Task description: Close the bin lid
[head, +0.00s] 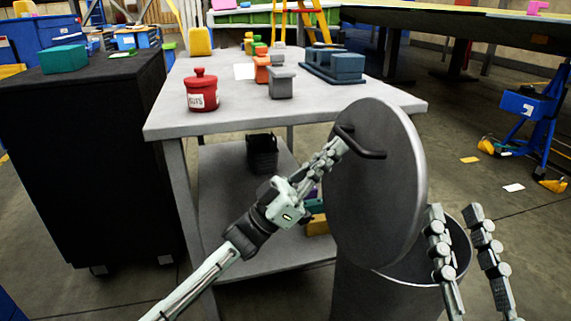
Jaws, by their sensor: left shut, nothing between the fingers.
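The bin (385,293) is a grey cylinder at the lower right, with its rim and dark inside partly showing. Its round grey lid (400,185) stands tilted up, nearly upright, at the bin's left side. A dark bar handle (365,146) is on the lid's left-facing side. My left gripper (338,147) is shut with nothing between its fingers, its tips at the handle; I cannot tell whether they touch it. My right gripper (456,212) is open and empty, its fingers spread in front of the bin's right rim.
A grey table (225,125) stands behind the bin, holding a red jar (201,92), small blocks and a blue fixture (335,66). A black cabinet (85,150) is at left. A blue stand (530,110) is at right, with open floor before it.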

